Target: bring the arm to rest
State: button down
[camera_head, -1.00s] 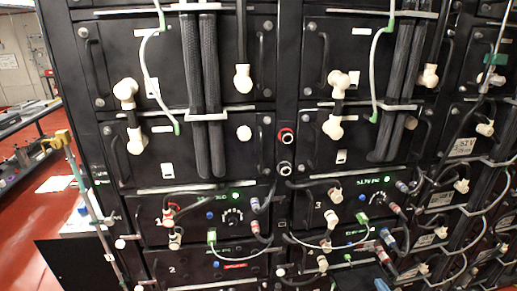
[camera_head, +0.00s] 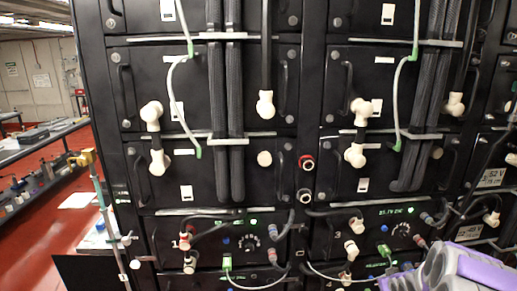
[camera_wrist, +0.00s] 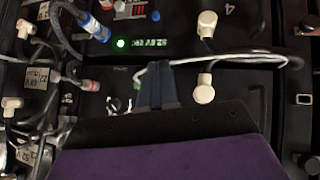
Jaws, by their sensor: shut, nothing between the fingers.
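My gripper (camera_wrist: 156,86) shows in the wrist view as dark fingers pressed together beyond a dark plate and a purple body. It is shut and empty. It points at the front of the battery rack, near a lit green readout (camera_wrist: 150,44). I cannot tell whether the fingertips touch anything. In the head view, a purple and grey part of my arm (camera_head: 455,270) shows at the bottom right corner; the gripper itself does not show there.
The black battery rack (camera_head: 225,85) fills most of the head view, with white elbow connectors (camera_head: 153,112) and hanging cables. White connectors (camera_wrist: 204,92) and a pale cable (camera_wrist: 250,60) lie close to my gripper. A bench (camera_head: 40,145) and open red floor (camera_head: 45,235) are at the left.

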jog(key=s+a+r+m+g, duration=0.1)
jog(key=s+a+r+g, duration=0.2)
jog(key=s+a+r, duration=0.35)
jog(key=s+a+r+g, duration=0.2)
jog(key=s+a+r, duration=0.2)
jog(key=s+a, duration=0.5)
jog(key=s+a+r+g, duration=0.1)
jog(key=s+a, duration=0.3)
jog(key=s, duration=0.5)
jog(key=s+a+r+g+y, duration=0.1)
jog(key=s+a, duration=0.4)
jog(key=s, duration=0.5)
jog(key=s+a+r+g+y, duration=0.1)
jog(key=s+a+r+g, duration=0.1)
jog(key=s, duration=0.8)
jog(key=shift+a+r+g, duration=0.3)
jog(key=shift+a+g, duration=0.6)
jog(key=shift+a, duration=0.25)
